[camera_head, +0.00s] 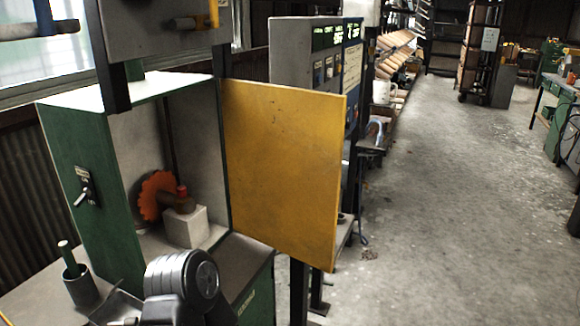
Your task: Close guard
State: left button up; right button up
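The guard is a flat yellow door panel (283,165) on the right side of a green cabinet (95,195). It stands swung open, projecting to the right and towards me, so the cabinet's front is uncovered. Inside are an orange toothed wheel (155,193) and a brown shaft part with a red tip, on a pale block (187,228). A dark grey rounded arm part of mine shows at the bottom, in front of the cabinet; I cannot tell which arm it belongs to. No gripper fingers are in view.
A small lever (84,190) is on the cabinet's left side. A cup with a green-handled item (78,280) stands at the lower left. A grey control cabinet (297,50) stands behind the door. The concrete floor (450,220) to the right is clear.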

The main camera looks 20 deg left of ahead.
aim_at(285, 145)
jog(key=i+l+u, duration=0.15)
jog(key=i+u, duration=0.2)
jog(key=i+l+u, duration=0.2)
jog(key=u, duration=0.15)
jog(key=i+l+u, duration=0.45)
jog(key=l+u, duration=0.25)
jog(key=i+l+u, duration=0.2)
jog(key=l+u, duration=0.5)
jog(key=i+l+u, duration=0.1)
jog(key=l+u, duration=0.25)
jog(key=l, duration=0.25)
jog(key=l+u, duration=0.35)
jog(key=l, duration=0.1)
